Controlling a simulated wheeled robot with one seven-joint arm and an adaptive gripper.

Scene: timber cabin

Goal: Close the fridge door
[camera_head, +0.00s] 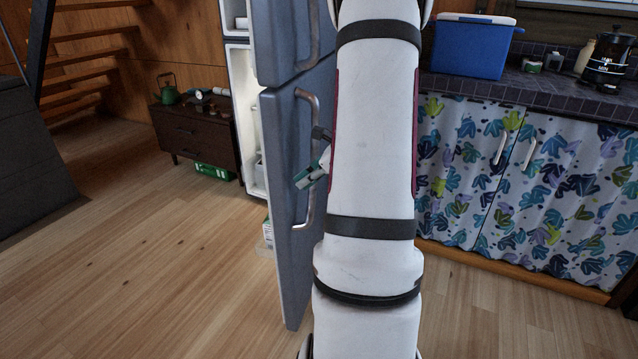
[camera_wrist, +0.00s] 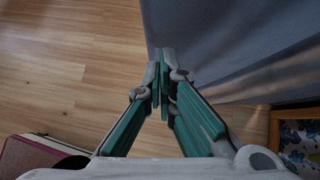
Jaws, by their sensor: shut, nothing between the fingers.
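The fridge is grey-blue with two doors, and both stand open with the pale interior (camera_head: 245,120) showing to their left. The lower fridge door (camera_head: 288,210) has a curved metal handle (camera_head: 309,190) on its face. The upper door (camera_head: 280,40) has a similar handle. My gripper (camera_head: 302,180) is shut and empty, in front of the lower door near its handle; I cannot tell whether it touches. In the wrist view the fingertips (camera_wrist: 161,85) are together beside the grey door surface (camera_wrist: 235,45). My arm hides part of the area right of the door.
A counter with leaf-patterned curtains (camera_head: 465,170) stands at the right, with a blue cooler (camera_head: 472,45) on top. A low brown cabinet (camera_head: 190,135) with a green kettle (camera_head: 168,90) stands behind the fridge at left. The wooden floor (camera_head: 150,260) at left is clear.

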